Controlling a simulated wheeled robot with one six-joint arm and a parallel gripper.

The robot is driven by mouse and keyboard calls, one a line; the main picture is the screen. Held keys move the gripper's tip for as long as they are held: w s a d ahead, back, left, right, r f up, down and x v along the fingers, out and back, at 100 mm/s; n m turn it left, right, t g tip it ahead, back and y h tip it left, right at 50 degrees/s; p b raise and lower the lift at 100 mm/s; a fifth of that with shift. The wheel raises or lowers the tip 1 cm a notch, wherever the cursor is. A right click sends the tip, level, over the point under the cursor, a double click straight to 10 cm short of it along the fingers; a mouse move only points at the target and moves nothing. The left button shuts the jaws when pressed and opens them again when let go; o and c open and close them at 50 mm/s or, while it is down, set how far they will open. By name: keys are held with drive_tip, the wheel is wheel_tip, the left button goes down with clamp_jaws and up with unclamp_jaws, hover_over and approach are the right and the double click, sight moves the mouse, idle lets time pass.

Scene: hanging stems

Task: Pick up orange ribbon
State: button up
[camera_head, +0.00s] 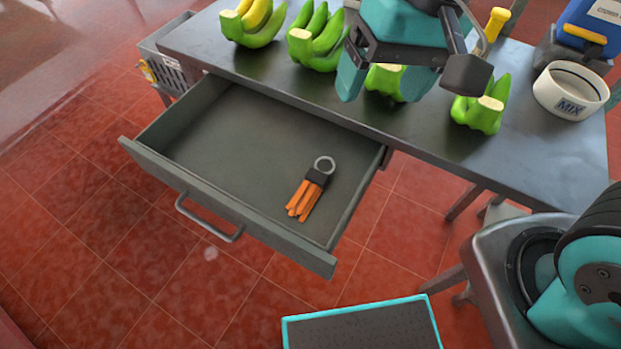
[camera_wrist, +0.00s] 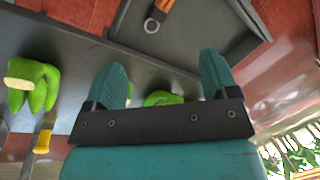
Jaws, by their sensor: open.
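The orange ribbon (camera_head: 303,199) is a bundle of orange strips with a dark band and a grey ring at one end. It lies in the open drawer (camera_head: 240,145), toward its right side. In the wrist view the ribbon (camera_wrist: 166,5) shows only in part at the top edge, with its ring visible. My gripper (camera_head: 408,88) is above the table, over the bananas and away from the drawer. In the wrist view its two teal fingers (camera_wrist: 163,82) are apart with nothing held between them.
Several banana bunches (camera_head: 314,38) stand along the grey table (camera_head: 545,150). A white round container (camera_head: 571,90) and a blue item (camera_head: 597,22) are at the right. A yellow-handled tool (camera_head: 492,27) is behind my gripper. The rest of the drawer floor is clear.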

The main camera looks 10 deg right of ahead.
drive_tip(key=w+a+f+m+h+b, duration=0.1)
drive_tip(key=w+a+f+m+b, duration=0.1)
drive_tip(key=w+a+f+m, duration=0.3)
drive_tip(key=w+a+f+m+h+b, duration=0.1)
drive_tip(key=w+f+m+h+b, duration=0.1)
drive_tip(key=f+m, duration=0.3)
drive_tip(key=n, duration=0.1)
hover_over(319, 172)
drive_tip(key=f, duration=1.2)
drive_tip(key=shift+a+f, duration=0.1)
drive_tip(key=shift+a, duration=0.1)
drive_tip(key=shift+s+d+f+b, duration=0.1)
drive_tip(key=shift+f+b, duration=0.1)
drive_tip(key=shift+f, duration=1.25)
drive_tip(key=shift+d+f+b, duration=0.1)
drive_tip(key=shift+f+b, duration=0.1)
drive_tip(key=shift+f, duration=1.25)
drive_tip(key=c, duration=1)
drive_tip(key=shift+r, duration=0.15)
wheel_tip(319, 172, up, 20)
drive_tip(key=p, duration=0.2)
